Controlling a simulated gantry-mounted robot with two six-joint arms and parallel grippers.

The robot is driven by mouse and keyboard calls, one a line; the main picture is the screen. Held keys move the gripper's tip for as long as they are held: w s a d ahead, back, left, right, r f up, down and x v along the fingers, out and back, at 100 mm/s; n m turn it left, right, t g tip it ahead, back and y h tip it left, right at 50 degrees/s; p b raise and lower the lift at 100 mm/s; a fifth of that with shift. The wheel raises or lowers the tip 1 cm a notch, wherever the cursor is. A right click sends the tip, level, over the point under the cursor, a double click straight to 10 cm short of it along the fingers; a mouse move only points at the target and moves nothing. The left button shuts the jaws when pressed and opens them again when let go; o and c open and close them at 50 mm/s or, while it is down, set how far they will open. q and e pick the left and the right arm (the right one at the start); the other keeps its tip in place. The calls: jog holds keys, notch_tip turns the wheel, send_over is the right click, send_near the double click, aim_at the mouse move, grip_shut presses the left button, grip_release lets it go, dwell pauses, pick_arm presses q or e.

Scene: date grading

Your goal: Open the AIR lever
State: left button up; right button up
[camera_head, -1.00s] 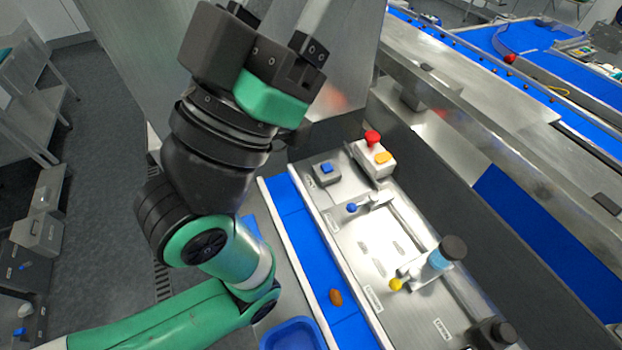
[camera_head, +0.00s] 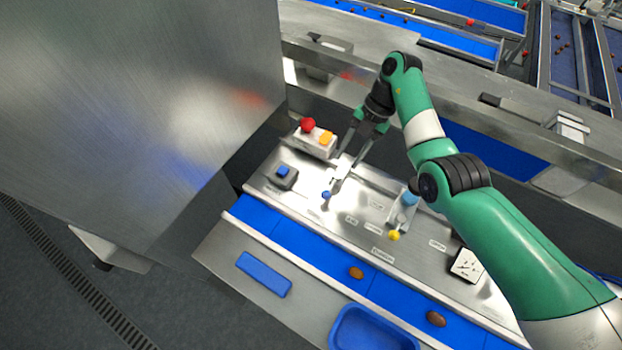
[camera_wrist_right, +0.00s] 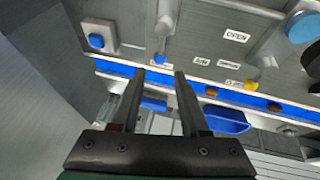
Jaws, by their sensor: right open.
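Two small levers are on the steel panel (camera_head: 300,204). One has a blue knob (camera_head: 326,195) and the other a yellow knob (camera_head: 394,235). I cannot read which lever is marked AIR. My right gripper (camera_head: 338,172) is open and empty, with its fingers pointing down at the blue-knobbed lever. In the right wrist view the blue knob (camera_wrist_right: 159,58) shows just beyond and between the fingertips (camera_wrist_right: 159,72); contact cannot be told. The yellow knob (camera_wrist_right: 251,85) is to the right there. A label (camera_wrist_right: 236,36) reads OPEN. My left gripper is out of view.
A box with a red button (camera_head: 307,124) and yellow button (camera_head: 326,138) stands behind the lever. A blue push button (camera_head: 283,171) is left of it. A blue belt (camera_head: 310,250) carrying brown dates (camera_head: 356,272) and a blue tray (camera_head: 372,332) lie in front.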

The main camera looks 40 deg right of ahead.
aim_at(330, 188)
jog(key=b+x, duration=0.2)
jog(key=x, duration=0.9)
jog(key=shift+f, duration=0.3)
jog(key=shift+c, duration=0.3)
grip_shut()
jog(key=shift+r, duration=0.15)
dwell(0.5)
